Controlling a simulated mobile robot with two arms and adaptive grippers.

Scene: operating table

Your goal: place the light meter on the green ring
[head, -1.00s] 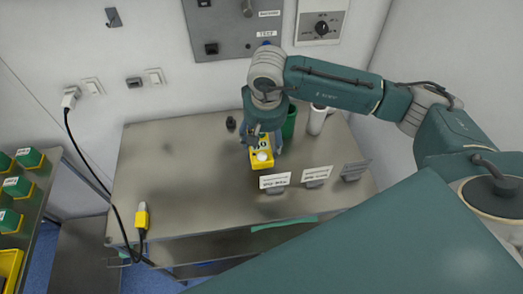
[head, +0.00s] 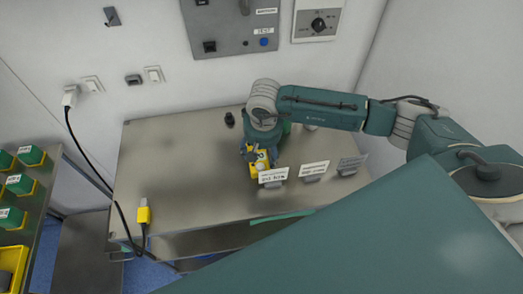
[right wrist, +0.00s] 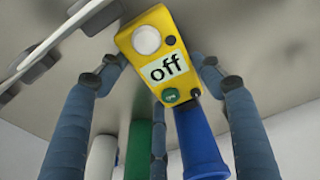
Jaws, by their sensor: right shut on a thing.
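The light meter is a yellow box with a white dome and a label reading "off" (right wrist: 152,48). In the head view it (head: 254,171) is low over the table or on it, just behind the left white sign; I cannot tell if it touches the table. My right gripper (head: 256,155) is shut on the light meter, and its two fingers (right wrist: 162,66) flank the meter in the right wrist view. I cannot make out a green ring; the arm and meter cover part of the table there. My left gripper is not in view.
Three small signs stand near the table's front right, the left one (head: 272,176) beside the meter. Blue (right wrist: 200,145), green (right wrist: 138,150) and white (right wrist: 102,157) cylinders show beyond the fingers.

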